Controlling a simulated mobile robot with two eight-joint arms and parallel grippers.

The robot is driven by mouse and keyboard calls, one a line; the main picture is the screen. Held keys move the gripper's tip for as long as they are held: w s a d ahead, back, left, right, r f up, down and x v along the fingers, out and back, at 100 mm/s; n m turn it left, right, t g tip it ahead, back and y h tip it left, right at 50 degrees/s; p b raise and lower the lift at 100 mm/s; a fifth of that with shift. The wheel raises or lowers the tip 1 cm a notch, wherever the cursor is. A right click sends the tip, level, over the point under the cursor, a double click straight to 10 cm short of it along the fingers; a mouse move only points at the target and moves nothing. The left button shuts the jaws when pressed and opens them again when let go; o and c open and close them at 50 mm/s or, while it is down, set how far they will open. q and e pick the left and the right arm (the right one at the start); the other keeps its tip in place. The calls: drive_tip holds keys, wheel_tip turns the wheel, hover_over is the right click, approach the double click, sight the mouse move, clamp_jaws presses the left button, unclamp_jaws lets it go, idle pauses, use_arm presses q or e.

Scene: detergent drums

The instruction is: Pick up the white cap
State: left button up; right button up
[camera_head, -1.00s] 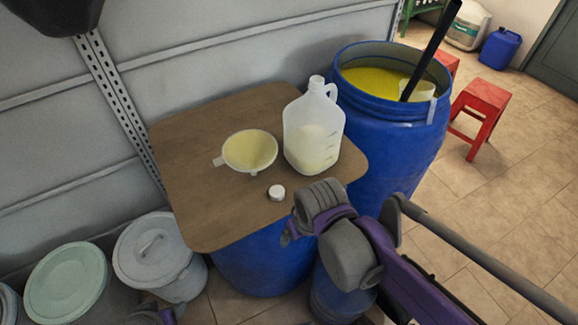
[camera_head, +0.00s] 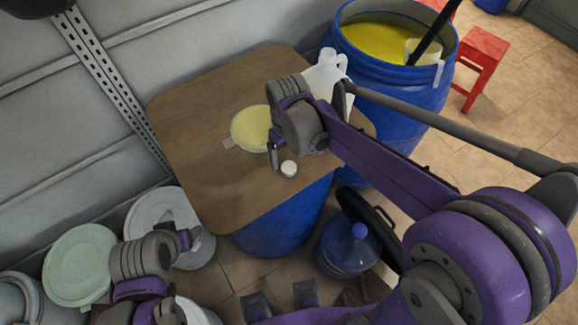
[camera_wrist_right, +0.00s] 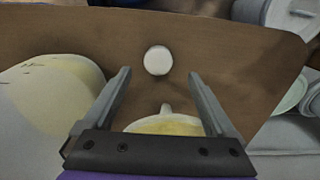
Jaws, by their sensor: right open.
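The white cap (camera_head: 289,169) lies on the brown board (camera_head: 190,110), near its front edge. My right gripper (camera_head: 274,157) is above the board just left of the cap in the head view, partly hidden by its own wrist. In the right wrist view, the right gripper (camera_wrist_right: 160,75) is open and empty. The cap (camera_wrist_right: 157,60) shows just beyond the fingertips, between their lines, and apart from both fingers. Part of my left gripper (camera_head: 188,239) shows at the lower left, over the pails; its jaws cannot be made out.
A funnel (camera_head: 250,128) with yellowish contents lies on the board behind the right gripper. A whitish jug (camera_head: 328,75) stands beside it, partly covered by my arm. An open blue drum (camera_head: 390,85) with yellow contents stands behind. Lidded pails (camera_head: 80,265) stand at the lower left.

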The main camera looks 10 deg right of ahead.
sight(288, 167)
wheel_tip(288, 167, down, 5)
drive_tip(key=shift+d+f, duration=0.1)
drive_tip(key=shift+d, duration=0.05)
drive_tip(key=shift+c, duration=0.2)
drive_tip(key=c, duration=1.4)
drive_tip(key=shift+o, duration=0.2)
